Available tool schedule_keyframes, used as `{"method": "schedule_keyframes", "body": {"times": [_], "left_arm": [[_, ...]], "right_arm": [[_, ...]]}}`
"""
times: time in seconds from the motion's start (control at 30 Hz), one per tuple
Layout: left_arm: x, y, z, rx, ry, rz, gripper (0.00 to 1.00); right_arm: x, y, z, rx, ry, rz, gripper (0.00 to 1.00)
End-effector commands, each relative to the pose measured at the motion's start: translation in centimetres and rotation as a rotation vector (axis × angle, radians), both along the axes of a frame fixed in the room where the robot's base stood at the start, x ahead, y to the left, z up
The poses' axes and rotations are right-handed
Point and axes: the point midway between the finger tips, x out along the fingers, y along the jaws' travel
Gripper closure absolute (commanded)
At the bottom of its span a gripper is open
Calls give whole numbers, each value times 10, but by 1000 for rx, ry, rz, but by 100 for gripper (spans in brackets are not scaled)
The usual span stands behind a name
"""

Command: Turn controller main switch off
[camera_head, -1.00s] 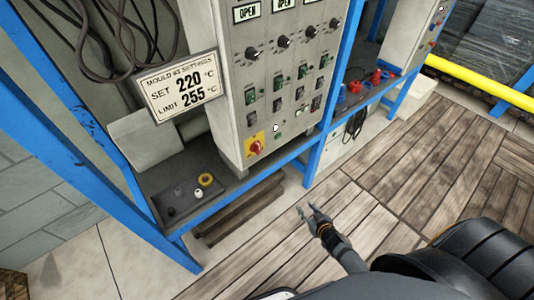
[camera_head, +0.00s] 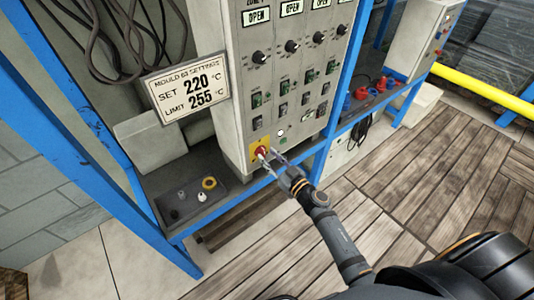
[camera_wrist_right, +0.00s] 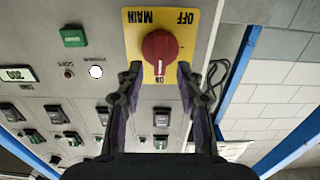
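The main switch is a red rotary knob (camera_wrist_right: 160,46) on a yellow plate (camera_wrist_right: 188,18) at the bottom corner of the controller cabinet (camera_head: 236,85). The wrist view shows the plate upside down, with MAIN and OFF at its top and a small ON label below the knob. The knob's grip seems to point towards ON. My right gripper (camera_head: 268,158) is in front of the switch in the head view. In the wrist view its two fingers (camera_wrist_right: 160,72) are apart, one on each side of the knob's lower end, with nothing clamped. Contact cannot be told. My left gripper is not in view.
Several black knobs, green switches and OPEN displays cover the cabinet above the switch. A settings sign (camera_head: 187,93) hangs left of it. Blue posts (camera_head: 343,85) flank the cabinet. The wooden floor at right is clear.

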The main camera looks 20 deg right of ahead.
Motion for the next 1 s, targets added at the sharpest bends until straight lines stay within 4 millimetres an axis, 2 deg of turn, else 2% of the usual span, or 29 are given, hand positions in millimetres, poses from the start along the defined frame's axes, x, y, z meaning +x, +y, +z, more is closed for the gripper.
{"method": "schedule_keyframes", "body": {"times": [0.13,0.43,0.7,1.0], "left_arm": [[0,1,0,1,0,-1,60],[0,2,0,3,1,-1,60],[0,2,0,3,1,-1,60],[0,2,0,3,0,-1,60]], "right_arm": [[14,5,0,0,0,0,63],[16,6,-1,0,1,0,63],[16,6,-1,0,1,0,100],[16,6,-1,-7,-1,0,100]]}}
